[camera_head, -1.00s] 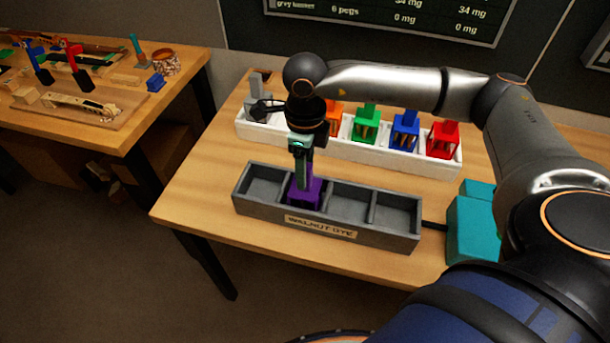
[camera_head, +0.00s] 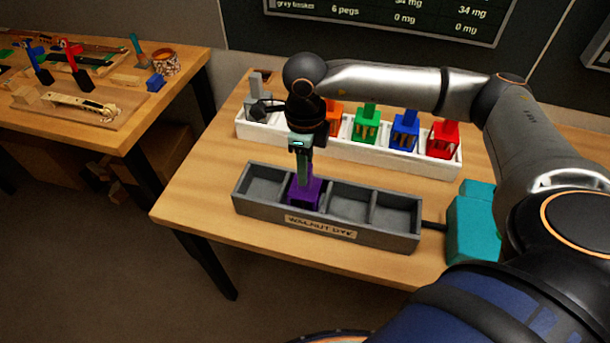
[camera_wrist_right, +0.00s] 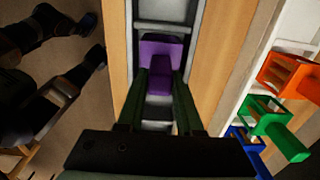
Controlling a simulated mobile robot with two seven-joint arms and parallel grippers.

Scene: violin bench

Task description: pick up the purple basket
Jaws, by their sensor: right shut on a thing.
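The purple basket (camera_head: 305,192) sits in the second compartment from the left of the grey tray labelled "WALNUT DYE" (camera_head: 390,240). My right gripper (camera_head: 302,178) comes down from above and is shut on the basket's upright handle. In the right wrist view the purple basket (camera_wrist_right: 161,52) shows between the two dark fingers of my right gripper (camera_wrist_right: 161,82), with the grey tray (camera_wrist_right: 200,30) under it. The fingers hide part of the handle. I cannot tell whether the basket touches the compartment floor. My left gripper is not in view.
A white tray (camera_head: 345,155) behind holds grey (camera_head: 258,105), orange (camera_head: 335,118), green (camera_head: 366,128), blue (camera_head: 404,133) and red (camera_head: 443,140) baskets. A teal block (camera_head: 472,230) stands right of the grey tray. A second table (camera_head: 60,125) with tools is at left.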

